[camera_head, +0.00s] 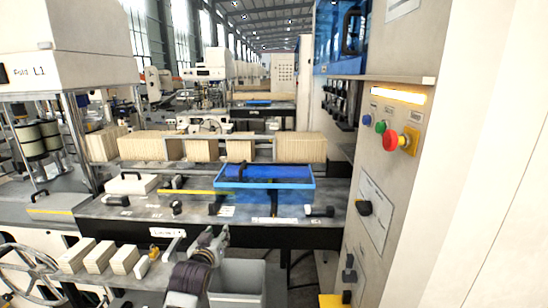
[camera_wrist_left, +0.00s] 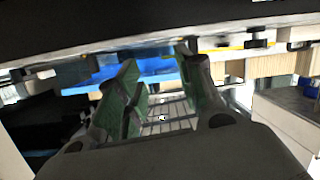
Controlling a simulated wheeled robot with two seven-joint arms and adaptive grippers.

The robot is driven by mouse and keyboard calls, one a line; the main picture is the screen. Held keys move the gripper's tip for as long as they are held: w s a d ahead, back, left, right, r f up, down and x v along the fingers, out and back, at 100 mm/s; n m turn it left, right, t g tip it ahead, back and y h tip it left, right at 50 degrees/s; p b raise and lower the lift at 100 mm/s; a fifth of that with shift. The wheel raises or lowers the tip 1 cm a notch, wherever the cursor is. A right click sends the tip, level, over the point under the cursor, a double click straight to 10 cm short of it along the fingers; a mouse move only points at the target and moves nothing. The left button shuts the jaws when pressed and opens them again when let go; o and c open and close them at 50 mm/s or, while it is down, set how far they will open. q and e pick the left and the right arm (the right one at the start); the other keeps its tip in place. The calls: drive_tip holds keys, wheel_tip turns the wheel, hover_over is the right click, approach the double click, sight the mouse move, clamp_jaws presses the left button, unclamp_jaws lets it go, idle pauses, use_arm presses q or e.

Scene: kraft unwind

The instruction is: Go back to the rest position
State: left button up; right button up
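My left gripper (camera_head: 212,240) shows at the lower middle of the head view, in front of the machine's table edge and above a grey bin. In the left wrist view its two fingers (camera_wrist_left: 157,68) with green inner pads stand apart, with nothing held between them. Past them, a blue surface and a grey slatted surface show. My dark left forearm is below the gripper in the head view. My right gripper is in neither view.
A machine table (camera_head: 140,208) with a blue-framed tray (camera_head: 265,187) lies ahead. Cardboard-coloured stacks (camera_head: 98,257) stand on a front shelf at left. The grey bin (camera_head: 237,280) stands low. A control panel (camera_head: 385,165) with red, green and blue buttons rises close at right.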

use_arm(q)
drive_tip(key=s+a+f+m+g, duration=0.1)
drive_tip(key=s+f+g, duration=0.2)
drive_tip(key=s+f, duration=0.4)
drive_tip(key=s+a+f+g, duration=0.2)
drive_tip(key=s+f+g, duration=0.1)
drive_tip(key=s+f, duration=0.45)
drive_tip(key=s+a+f+m+g, duration=0.1)
drive_tip(key=s+f+g, duration=0.2)
drive_tip(key=s, duration=0.7)
drive_tip(key=s+f+m+g, duration=0.1)
drive_tip(key=s+f+g, duration=0.1)
drive_tip(key=s, duration=0.7)
drive_tip(key=s+f+g, duration=0.2)
drive_tip(key=s+f, duration=0.1)
drive_tip(key=f, duration=3)
drive_tip(key=s+a+f, duration=0.2)
drive_tip(key=s+f, duration=0.8)
drive_tip(key=s, duration=0.1)
drive_tip(key=s+a+f+g, duration=0.1)
drive_tip(key=s+a+f, duration=0.1)
drive_tip(key=s+f, duration=0.8)
drive_tip(key=shift+s+a+f+m, duration=0.15)
drive_tip(key=shift+s+m, duration=0.25)
drive_tip(key=shift+s, duration=0.4)
drive_tip(key=shift+s, duration=0.1)
